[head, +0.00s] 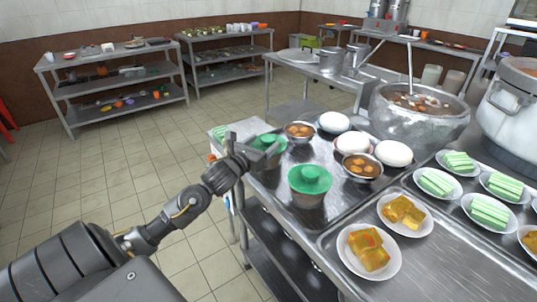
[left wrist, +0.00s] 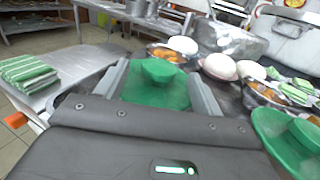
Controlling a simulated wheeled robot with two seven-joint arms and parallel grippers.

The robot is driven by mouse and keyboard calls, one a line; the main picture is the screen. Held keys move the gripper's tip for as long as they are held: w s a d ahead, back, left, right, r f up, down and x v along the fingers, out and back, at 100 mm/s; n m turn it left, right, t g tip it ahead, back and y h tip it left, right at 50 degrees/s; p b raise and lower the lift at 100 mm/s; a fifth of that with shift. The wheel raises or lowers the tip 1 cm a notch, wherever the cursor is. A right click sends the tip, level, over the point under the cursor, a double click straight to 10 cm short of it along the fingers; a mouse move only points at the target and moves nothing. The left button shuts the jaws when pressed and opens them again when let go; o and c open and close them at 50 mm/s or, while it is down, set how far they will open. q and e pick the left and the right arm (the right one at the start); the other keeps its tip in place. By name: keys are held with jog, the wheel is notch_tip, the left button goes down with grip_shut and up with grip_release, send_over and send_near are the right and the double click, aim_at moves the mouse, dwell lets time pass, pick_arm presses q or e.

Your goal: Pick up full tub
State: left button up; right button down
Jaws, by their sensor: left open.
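Two tubs with green lids stand on the metal tray near the counter's left edge. The farther tub (head: 270,139) is partly hidden by my left gripper (head: 257,150). In the left wrist view, its green lid (left wrist: 157,88) lies between the two spread fingers of my left gripper (left wrist: 160,75). I cannot tell whether the fingers touch it. The nearer tub (head: 309,183) shows a brownish body under its lid and stands free; its lid is also at the right of the left wrist view (left wrist: 287,140). The contents of both are hidden. My right gripper is not in view.
Metal bowls of orange pieces (head: 360,167) and white domed items (head: 393,153) stand close to the tubs. A large stockpot (head: 418,118) is behind them. Plates of food (head: 369,252) fill the right tray. A green-striped cloth (left wrist: 27,72) lies left of the gripper.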

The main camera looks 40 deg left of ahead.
pick_arm(q)
jog(key=shift+w+a, duration=0.1)
jog(key=shift+w, duration=0.6)
jog(key=shift+c, duration=0.5)
grip_shut()
